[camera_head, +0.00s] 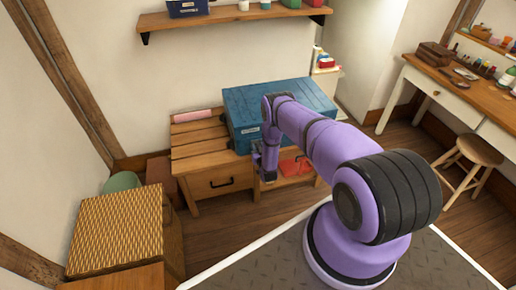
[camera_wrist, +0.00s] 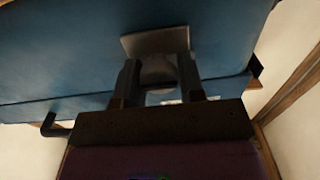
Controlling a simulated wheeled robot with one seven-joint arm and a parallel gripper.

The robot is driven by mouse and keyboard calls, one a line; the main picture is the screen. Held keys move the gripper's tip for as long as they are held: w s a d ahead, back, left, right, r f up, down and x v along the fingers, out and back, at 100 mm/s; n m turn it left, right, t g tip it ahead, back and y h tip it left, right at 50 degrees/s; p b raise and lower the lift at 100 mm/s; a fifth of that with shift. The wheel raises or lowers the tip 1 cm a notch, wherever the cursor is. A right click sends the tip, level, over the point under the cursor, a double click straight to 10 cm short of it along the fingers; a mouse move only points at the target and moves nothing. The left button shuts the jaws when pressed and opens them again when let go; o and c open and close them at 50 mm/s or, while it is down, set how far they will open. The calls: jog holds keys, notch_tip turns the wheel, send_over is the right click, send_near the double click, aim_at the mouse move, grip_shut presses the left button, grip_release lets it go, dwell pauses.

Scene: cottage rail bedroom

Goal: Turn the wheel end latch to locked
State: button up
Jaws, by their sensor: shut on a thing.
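A blue box (camera_head: 233,104) stands on a slatted wooden bench (camera_head: 200,146), and its blue side fills the upper part of the wrist view (camera_wrist: 60,45). A grey latch (camera_wrist: 158,68) with a flat plate and a rounded part sits on that side. My gripper (camera_wrist: 158,80) is shut on the rounded part, with one dark finger on each side. In the head view my gripper (camera_head: 266,172) is small and dark at the front of the box, and my arm hides part of the box and the latch. I cannot tell the latch's turned position.
A drawer with a black handle (camera_head: 221,182) is below the bench top. A woven-topped box (camera_head: 115,230) stands at the left. A desk (camera_head: 452,95) and a stool (camera_head: 478,152) are at the right. A shelf (camera_head: 235,16) hangs above. Some bare floor shows between them.

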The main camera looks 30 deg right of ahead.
jog(key=shift+m, duration=0.3)
jog(key=m, duration=0.3)
jog(key=shift+d+m, duration=0.1)
jog(key=shift+m, duration=0.3)
jog(key=m, duration=0.4)
jog(key=shift+d+m, duration=0.1)
jog(key=shift+m, duration=0.2)
jog(key=m, duration=0.4)
jog(key=shift+s+f, duration=0.1)
jog(key=shift+f+m, duration=0.1)
jog(key=shift+m, duration=2.4)
jog(key=o, duration=0.9)
